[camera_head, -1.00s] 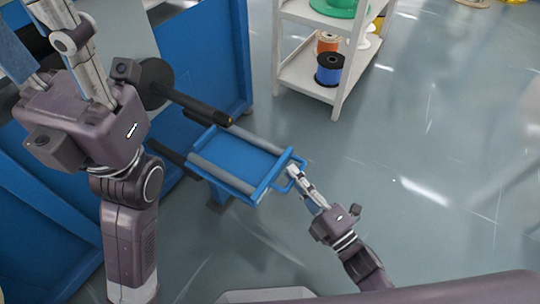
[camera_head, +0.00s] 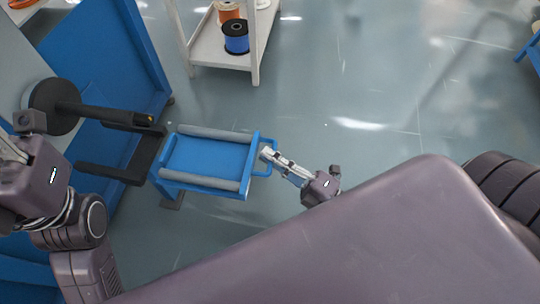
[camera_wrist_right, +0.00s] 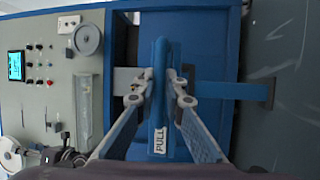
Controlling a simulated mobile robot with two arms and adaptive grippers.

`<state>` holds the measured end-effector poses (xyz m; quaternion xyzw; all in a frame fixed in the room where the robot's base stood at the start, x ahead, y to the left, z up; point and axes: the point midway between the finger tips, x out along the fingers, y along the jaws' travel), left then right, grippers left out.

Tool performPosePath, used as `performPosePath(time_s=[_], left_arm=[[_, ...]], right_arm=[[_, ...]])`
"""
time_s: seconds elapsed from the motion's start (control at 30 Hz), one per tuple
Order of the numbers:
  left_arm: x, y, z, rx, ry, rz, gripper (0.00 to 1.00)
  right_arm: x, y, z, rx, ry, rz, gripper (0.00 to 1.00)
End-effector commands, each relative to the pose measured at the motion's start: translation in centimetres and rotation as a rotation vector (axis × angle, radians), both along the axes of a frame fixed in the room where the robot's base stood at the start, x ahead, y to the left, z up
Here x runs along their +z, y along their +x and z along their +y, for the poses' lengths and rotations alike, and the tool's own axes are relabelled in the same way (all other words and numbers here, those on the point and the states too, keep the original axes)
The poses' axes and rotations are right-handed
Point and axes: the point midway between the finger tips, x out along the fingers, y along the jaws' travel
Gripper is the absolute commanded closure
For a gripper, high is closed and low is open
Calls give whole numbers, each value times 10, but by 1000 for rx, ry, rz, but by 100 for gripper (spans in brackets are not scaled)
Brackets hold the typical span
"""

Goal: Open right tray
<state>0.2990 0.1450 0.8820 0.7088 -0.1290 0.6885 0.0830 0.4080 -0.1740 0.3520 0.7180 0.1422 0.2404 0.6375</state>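The right tray (camera_head: 212,157) is a blue tray with grey rollers along two sides, standing out from the blue machine in the head view. Its handle (camera_head: 263,171) is on its right end. My right gripper (camera_head: 267,154) is at this handle. In the right wrist view, the blue handle (camera_wrist_right: 160,60) with a "PULL" label runs between the fingers of my right gripper (camera_wrist_right: 161,92). The fingertips lie close against both its sides and appear shut on it. My left arm is at the left edge of the head view; its fingers are mostly cut off.
The blue machine (camera_head: 120,50) fills the left side, with a black frame (camera_head: 115,172) and a black rod (camera_head: 110,115) beside the tray. A white shelf (camera_head: 222,55) with an orange and a blue spool (camera_head: 236,37) stands behind. Open floor lies to the right.

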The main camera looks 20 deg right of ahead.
Motion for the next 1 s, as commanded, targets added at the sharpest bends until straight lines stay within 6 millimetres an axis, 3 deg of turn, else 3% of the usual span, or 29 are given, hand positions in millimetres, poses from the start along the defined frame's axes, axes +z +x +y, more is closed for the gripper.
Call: performPosePath(time_s=[0.13,0.53,1.0], left_arm=[[0,0,0,0,0,0,60],[0,0,1,1,-1,0,60],[0,0,0,0,-1,0,60]], right_arm=[[0,0,0,0,-1,1,73],[-2,-8,-4,-1,-1,3,73],[-18,-85,-51,-1,-3,4,73]])
